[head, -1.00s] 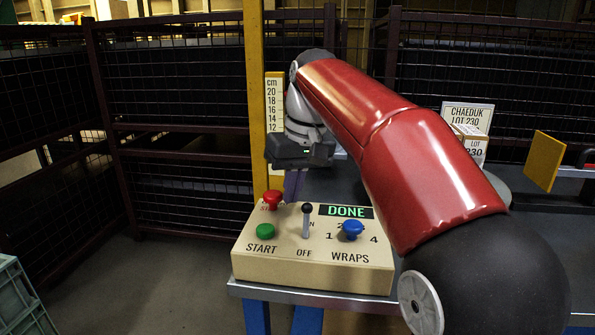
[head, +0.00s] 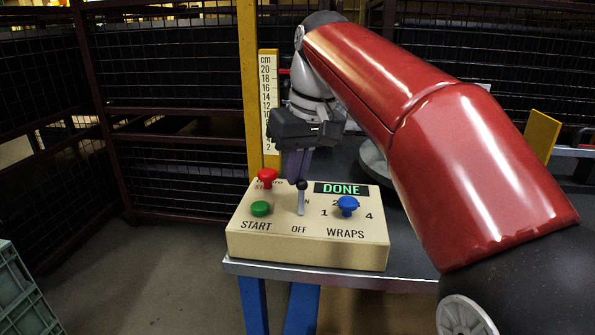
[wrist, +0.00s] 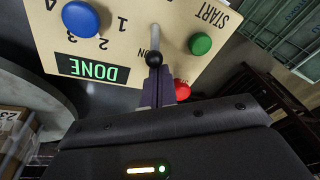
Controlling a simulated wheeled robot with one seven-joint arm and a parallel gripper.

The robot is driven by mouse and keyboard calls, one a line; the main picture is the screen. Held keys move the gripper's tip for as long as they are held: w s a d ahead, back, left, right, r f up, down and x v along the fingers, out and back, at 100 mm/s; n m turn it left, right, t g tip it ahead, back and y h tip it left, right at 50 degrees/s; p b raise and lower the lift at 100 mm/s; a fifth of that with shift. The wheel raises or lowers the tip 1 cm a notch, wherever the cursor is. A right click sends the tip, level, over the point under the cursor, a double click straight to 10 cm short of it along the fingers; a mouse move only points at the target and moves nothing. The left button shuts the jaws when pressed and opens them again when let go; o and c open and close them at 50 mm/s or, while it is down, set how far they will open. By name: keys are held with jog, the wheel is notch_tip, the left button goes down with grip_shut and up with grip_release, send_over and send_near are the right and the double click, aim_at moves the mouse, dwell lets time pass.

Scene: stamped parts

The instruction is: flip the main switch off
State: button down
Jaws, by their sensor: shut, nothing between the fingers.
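The main switch (head: 301,201) is a grey lever with a black ball knob on the beige control box. Its knob is up at the ON side, with the OFF label below it. My gripper (head: 297,180) is shut and empty, pointing down just behind the knob. In the wrist view the shut fingertips (wrist: 157,80) are right by the black knob of the switch (wrist: 155,45). I cannot tell whether they touch it. The box's display (head: 342,188) reads DONE.
A red button (head: 267,177), a green START button (head: 260,208) and a blue WRAPS knob (head: 347,204) sit around the switch. A yellow post with a cm scale (head: 268,95) stands behind the box. A green crate (head: 25,295) is at lower left.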

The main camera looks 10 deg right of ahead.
jog(key=shift+s+a+t+b, duration=0.1)
jog(key=shift+s+t+b, duration=0.25)
jog(key=shift+t+b, duration=0.35)
jog(key=shift+s, duration=0.15)
jog(key=s+t+b, duration=0.1)
jog(key=b, duration=0.2)
jog(key=s+t+h+b, duration=0.1)
jog(key=t+b, duration=0.1)
jog(key=s+a+t+b, duration=0.1)
jog(key=t+b, duration=0.1)
jog(key=b, duration=0.1)
jog(key=shift+s+n+h+b, duration=0.2)
jog(key=shift+n+h+b, duration=0.15)
jog(key=shift+n+h, duration=0.05)
jog(key=shift+r+p, duration=0.35)
jog(key=shift+r, duration=0.05)
jog(key=shift+w, duration=0.1)
jog(key=shift+w+d+f, duration=0.2)
jog(key=shift+w+f, duration=0.25)
jog(key=shift+w, duration=0.2)
